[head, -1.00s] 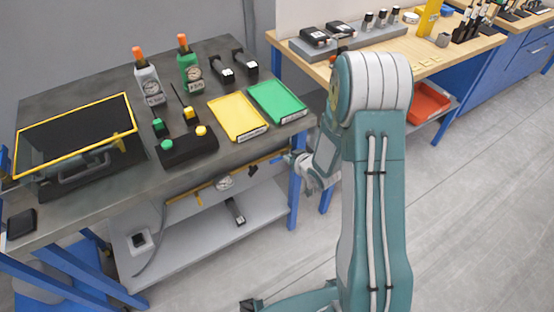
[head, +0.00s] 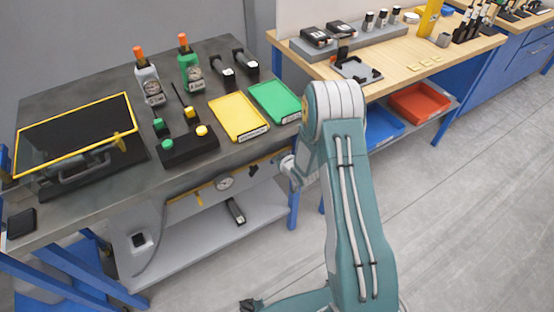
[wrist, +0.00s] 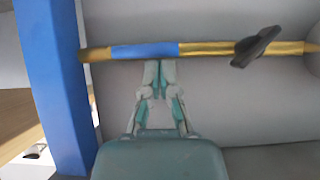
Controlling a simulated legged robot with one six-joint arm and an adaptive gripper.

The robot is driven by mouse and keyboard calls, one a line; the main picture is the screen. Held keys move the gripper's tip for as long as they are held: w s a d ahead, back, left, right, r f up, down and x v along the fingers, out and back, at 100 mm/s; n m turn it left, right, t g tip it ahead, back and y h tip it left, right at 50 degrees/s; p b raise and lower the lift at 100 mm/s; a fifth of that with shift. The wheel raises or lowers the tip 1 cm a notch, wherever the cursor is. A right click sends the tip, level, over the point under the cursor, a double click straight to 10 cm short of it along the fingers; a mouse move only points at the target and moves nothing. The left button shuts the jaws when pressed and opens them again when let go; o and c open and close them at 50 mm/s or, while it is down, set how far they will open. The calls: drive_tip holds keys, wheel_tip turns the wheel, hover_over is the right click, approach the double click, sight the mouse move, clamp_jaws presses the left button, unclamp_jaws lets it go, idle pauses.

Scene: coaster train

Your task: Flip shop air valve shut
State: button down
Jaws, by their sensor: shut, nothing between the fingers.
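A brass air pipe (wrist: 210,48) with a blue section (wrist: 145,51) runs across the wrist view. The dark valve lever (wrist: 257,46) sits on the pipe to the right, slanted across it. My gripper (wrist: 156,64) is shut and empty. Its fingertips are at the lower edge of the blue section, left of the lever and apart from it. Whether they touch the pipe I cannot tell. In the head view the pipe (head: 205,190) runs under the bench's front edge, with the small lever (head: 253,170) near its right part. My fingers are not clear there.
A blue bench leg (wrist: 55,80) stands close left of my gripper in the wrist view. The floor at right is open.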

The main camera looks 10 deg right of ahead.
drive_tip(key=shift+a+f+n+h, duration=0.2)
drive_tip(key=shift+f+n+h, duration=0.1)
drive_tip(key=shift+n+h, duration=0.1)
idle(0.5)
wheel_tip(320, 180, down, 6)
drive_tip(key=d+n+t+h, duration=0.1)
drive_tip(key=n+t+h, duration=0.5)
drive_tip(key=n, duration=0.3)
drive_tip(key=shift+w+d+f+n+h, duration=0.15)
drive_tip(key=shift+w+d+n+h, duration=0.2)
drive_tip(key=shift+h, duration=0.35)
drive_tip(key=shift+s+d+f, duration=0.1)
drive_tip(key=shift+d, duration=0.1)
drive_tip(key=shift+a, duration=0.15)
idle(0.4)
